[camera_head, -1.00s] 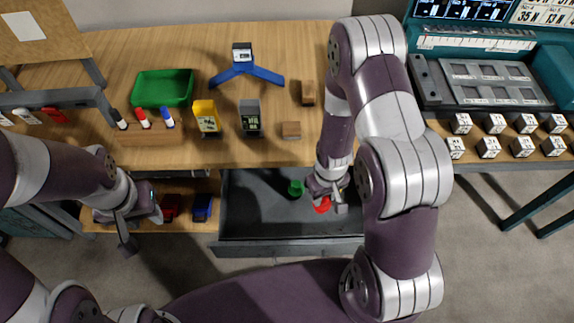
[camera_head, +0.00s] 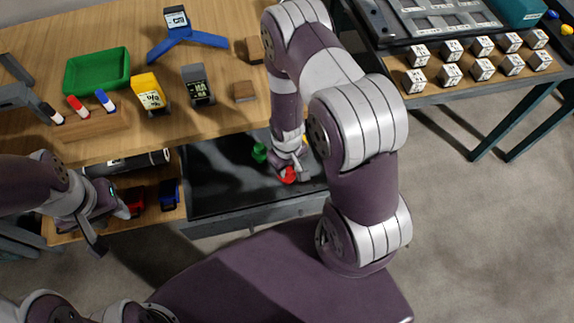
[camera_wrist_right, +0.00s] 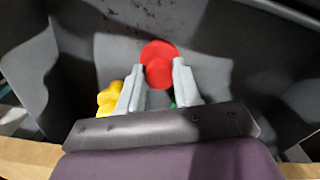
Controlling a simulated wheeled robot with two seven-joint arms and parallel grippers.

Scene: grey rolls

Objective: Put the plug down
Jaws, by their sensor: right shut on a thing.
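A red plug (camera_head: 288,174) is in the open grey drawer (camera_head: 215,190). My right gripper (camera_head: 293,163) reaches down into the drawer and is shut on the red plug. In the right wrist view the red plug (camera_wrist_right: 158,62) shows as a round head between the two fingertips (camera_wrist_right: 158,78). Whether its underside touches the drawer floor is hidden. A green plug (camera_head: 259,152) stands in the drawer to the left of the gripper. A yellow plug (camera_wrist_right: 110,98) shows beside the left finger in the wrist view. My left gripper (camera_head: 109,226) hangs empty at the left, its fingers apart.
The wooden table (camera_head: 190,125) above the drawer holds a green tray (camera_head: 97,71), markers in a block, a yellow device (camera_head: 150,91), a grey device (camera_head: 198,85) and small wooden blocks. Labelled cubes (camera_head: 483,69) stand on the right table. Drawer floor left of the green plug is clear.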

